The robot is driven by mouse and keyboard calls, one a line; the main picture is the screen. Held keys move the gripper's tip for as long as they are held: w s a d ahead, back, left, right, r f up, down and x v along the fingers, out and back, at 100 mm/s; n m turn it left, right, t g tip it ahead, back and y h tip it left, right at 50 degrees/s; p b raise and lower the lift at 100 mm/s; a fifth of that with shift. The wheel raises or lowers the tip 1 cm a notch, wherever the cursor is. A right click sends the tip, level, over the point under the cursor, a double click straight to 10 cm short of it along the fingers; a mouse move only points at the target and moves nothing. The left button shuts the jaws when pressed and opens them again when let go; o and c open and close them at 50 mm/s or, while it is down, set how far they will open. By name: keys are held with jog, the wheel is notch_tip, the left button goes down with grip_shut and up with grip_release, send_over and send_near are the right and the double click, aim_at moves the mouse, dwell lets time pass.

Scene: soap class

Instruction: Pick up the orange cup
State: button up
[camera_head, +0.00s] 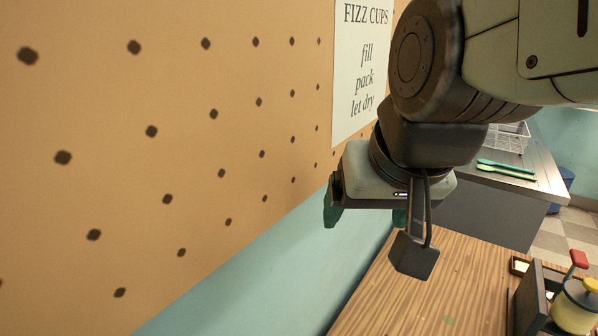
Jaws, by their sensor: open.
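I see no orange cup in this view. My gripper (374,232) hangs below my wrist, pointing down, beside the pegboard wall and near the far left part of the wooden table (450,275). Its fingers are apart and nothing shows between them. My arm hides part of the wall and the room behind.
At the lower right, a dark holder (531,300) stands on the table by a pale jar (574,308) with a yellow top and a red-topped item (578,260). Behind, a grey counter (545,185) carries a white wire rack (508,137) and green utensils (506,170). The nearer tabletop is bare.

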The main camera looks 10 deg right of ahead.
jog(key=w+d+f+m+g+h, duration=0.3)
jog(key=d+f+m, duration=0.4)
jog(key=d+f, duration=1.15)
jog(key=s+d+f+m, duration=0.2)
jog(key=s+d+f, duration=0.1)
jog(key=s+f, duration=0.2)
jog(key=s+d+f+m+g, duration=0.1)
jog(key=s+d+f+m, duration=0.1)
jog(key=s+d+f, duration=0.2)
jog(key=s+d+f+m+g+h, duration=0.1)
jog(key=s+d+f, duration=0.3)
jog(key=s+f, duration=0.4)
jog(key=shift+s+d+f+m, duration=0.15)
jog(key=shift+f+m, duration=0.2)
jog(key=shift+f, duration=0.45)
jog(key=shift+s+f+m, duration=0.1)
jog(key=shift+f+m, duration=0.25)
jog(key=shift+f, duration=0.45)
jog(key=shift+s+d+f, duration=0.1)
jog(key=shift+f, duration=0.3)
jog(key=shift+x, duration=2.15)
jog(key=shift+d, duration=0.1)
jog(key=shift+r, duration=0.1)
jog(key=c, duration=1.1)
